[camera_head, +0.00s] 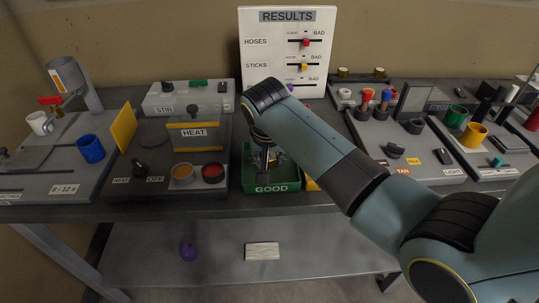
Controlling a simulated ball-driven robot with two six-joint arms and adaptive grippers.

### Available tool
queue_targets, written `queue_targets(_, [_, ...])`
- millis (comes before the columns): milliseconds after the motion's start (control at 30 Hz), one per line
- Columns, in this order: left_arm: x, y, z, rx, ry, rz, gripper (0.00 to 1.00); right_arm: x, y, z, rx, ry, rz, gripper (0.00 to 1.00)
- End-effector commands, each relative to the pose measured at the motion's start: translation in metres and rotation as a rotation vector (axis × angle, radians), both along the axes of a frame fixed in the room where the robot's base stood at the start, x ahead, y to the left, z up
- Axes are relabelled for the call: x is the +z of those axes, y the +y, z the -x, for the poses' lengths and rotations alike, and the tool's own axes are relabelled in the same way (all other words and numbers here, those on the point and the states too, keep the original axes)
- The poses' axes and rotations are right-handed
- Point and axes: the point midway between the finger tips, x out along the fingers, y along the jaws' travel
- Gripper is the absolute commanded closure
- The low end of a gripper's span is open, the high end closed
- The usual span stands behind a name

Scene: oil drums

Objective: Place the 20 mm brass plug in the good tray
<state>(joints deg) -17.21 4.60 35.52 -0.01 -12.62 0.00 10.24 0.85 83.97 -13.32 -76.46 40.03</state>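The green good tray (272,186), labelled GOOD, sits at the front middle of the bench. My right arm comes in from the right and reaches across the bench. My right gripper (266,160) points down over the good tray, and its fingers are small and dark against the tray. I cannot tell whether the fingers are open or shut, or whether anything is between them. I cannot make out the 20 mm brass plug; the gripper and wrist hide part of the tray. My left gripper is not in view.
The HEAT station (192,134) is left of the tray, with a yellow plate (124,127) and a blue cup (90,149) further left. A yellow edge (310,184) shows right of the tray, mostly behind my arm. The RESULTS board (287,50) stands behind.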

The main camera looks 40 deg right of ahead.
Motion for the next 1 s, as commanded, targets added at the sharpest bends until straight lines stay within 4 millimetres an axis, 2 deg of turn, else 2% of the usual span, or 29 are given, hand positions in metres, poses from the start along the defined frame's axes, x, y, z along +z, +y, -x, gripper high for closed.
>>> queue_targets(200, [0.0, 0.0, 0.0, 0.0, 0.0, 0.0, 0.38, -0.001, 0.0, 0.0, 0.0, 0.0, 0.0, 1.0])
queue_targets(233, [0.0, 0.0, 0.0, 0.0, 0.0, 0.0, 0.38, -0.002, 0.0, 0.0, 0.0, 0.0, 0.0, 0.65])
queue_targets(400, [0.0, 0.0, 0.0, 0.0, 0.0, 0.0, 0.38, -0.001, 0.0, 0.0, 0.0, 0.0, 0.0, 0.42])
queue_targets(767, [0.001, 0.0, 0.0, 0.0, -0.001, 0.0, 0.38, 0.005, 0.001, 0.001, 0.0, -0.001, 0.0, 0.42])
queue_targets(867, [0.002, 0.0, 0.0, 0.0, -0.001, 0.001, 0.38, 0.02, 0.005, 0.005, 0.001, -0.003, 0.0, 0.42])
queue_targets(1000, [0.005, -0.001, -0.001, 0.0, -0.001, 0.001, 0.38, 0.049, 0.013, 0.015, 0.0, -0.004, -0.001, 0.42])
